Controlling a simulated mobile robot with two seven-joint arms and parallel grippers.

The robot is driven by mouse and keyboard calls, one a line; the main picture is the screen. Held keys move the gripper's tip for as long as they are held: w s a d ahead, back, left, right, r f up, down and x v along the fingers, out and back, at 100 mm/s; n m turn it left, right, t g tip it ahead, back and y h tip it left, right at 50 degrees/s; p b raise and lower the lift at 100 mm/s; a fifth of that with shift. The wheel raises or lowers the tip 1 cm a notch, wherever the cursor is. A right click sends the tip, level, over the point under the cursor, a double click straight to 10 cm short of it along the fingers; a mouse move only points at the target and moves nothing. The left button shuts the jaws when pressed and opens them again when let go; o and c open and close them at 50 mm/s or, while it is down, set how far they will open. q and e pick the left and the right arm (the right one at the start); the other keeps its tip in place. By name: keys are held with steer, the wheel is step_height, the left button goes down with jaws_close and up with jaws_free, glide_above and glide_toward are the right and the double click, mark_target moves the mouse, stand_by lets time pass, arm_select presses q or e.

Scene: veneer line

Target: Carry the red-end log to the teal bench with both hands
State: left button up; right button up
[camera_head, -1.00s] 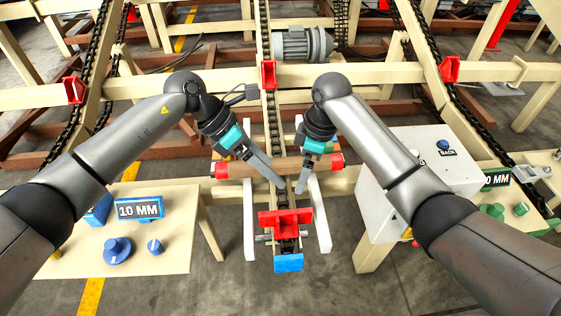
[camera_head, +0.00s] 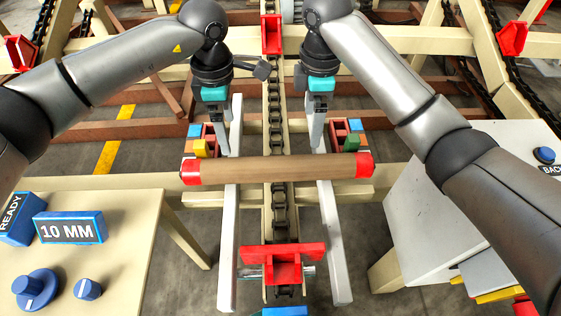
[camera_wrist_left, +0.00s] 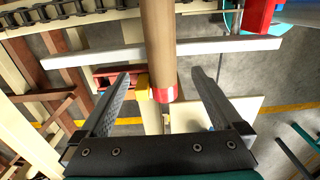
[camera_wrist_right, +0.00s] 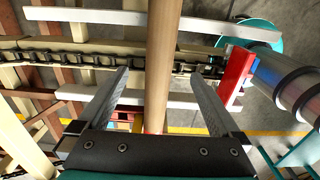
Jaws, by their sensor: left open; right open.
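The brown log (camera_head: 277,168) with red ends lies crosswise over two pale rails in the head view. My left gripper (camera_head: 222,150) is open, pointing down just behind the log's left part. In the left wrist view the log and its red end (camera_wrist_left: 165,94) appear between the open fingers (camera_wrist_left: 160,75). My right gripper (camera_head: 317,148) is open just behind the log's right part. In the right wrist view the log (camera_wrist_right: 164,60) runs between its open fingers (camera_wrist_right: 158,76). I cannot tell how deep the fingers reach. I cannot make out a teal bench.
A chain (camera_head: 279,215) runs under the log, with a red bracket (camera_head: 283,262) in front. Small trays with coloured blocks (camera_head: 347,136) sit behind the rails. A table with a 10 MM sign (camera_head: 68,228) stands left; a white control box (camera_head: 455,190) stands right.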

mark_target(307, 159)
arm_select(q)
steer(key=shift+s+r, duration=0.1)
steer(key=shift+s, duration=0.05)
arm_select(e)
steer(key=shift+s, duration=0.15)
arm_select(q)
step_height(307, 159, down, 15)
steer(key=shift+f, duration=0.2)
arm_select(e)
step_height(307, 159, down, 15)
steer(key=shift+f, duration=0.1)
arm_select(q)
steer(key=shift+c, duration=0.4)
arm_select(e)
steer(key=shift+c, duration=0.4)
arm_select(q)
jaws_close()
arm_select(e)
jaws_close()
arm_select(q)
steer(key=shift+r, duration=0.1)
